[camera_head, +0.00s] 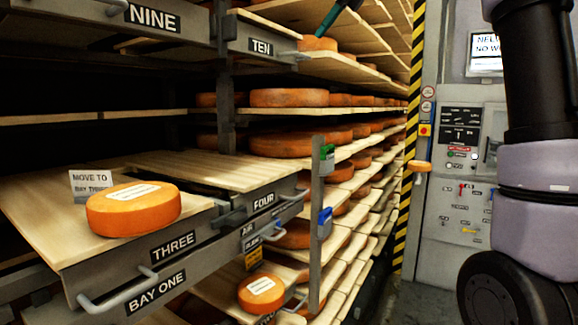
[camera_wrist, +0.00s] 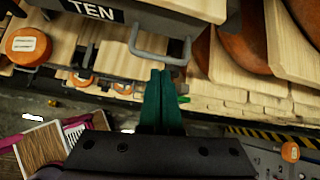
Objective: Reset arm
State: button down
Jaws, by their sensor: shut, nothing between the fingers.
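My gripper (camera_wrist: 160,76) has green fingers, shut together with nothing between them. It shows in the wrist view just beside the grey handle (camera_wrist: 152,52) of the shelf marked TEN; I cannot tell if it touches. In the head view the gripper tip (camera_head: 322,32) shows at the top edge, near a cheese wheel (camera_head: 318,44) on shelf TEN. My dark and lilac arm fills the right side of the head view.
A labelled orange cheese wheel (camera_head: 133,210) rests on shelf THREE (camera_head: 60,225), beside a "MOVE TO BAY THREE" sign (camera_head: 91,186). A smaller wheel (camera_head: 262,293) sits lower. Racks of wheels run back. A control panel (camera_head: 462,150) stands right, past a striped post (camera_head: 407,160).

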jog(key=s+d+f+n+h, duration=0.1)
jog(key=s+d+f+n, duration=0.4)
jog(key=s+f, duration=0.4)
jog(key=s+d+f+n+t+h, duration=0.1)
jog(key=s+d+f+n+h, duration=0.1)
jog(key=s+d+f+n, duration=0.2)
jog(key=s+d+f+n+t+h, duration=0.1)
jog(key=s+d+f+n+h, duration=0.1)
jog(key=s+d+f+n, duration=0.3)
jog(key=s+f+n, duration=0.4)
jog(key=s+f, duration=0.6)
jog(key=shift+s+d+f+n, duration=0.3)
jog(key=shift+s+d+n, duration=0.05)
jog(key=shift+n, duration=0.05)
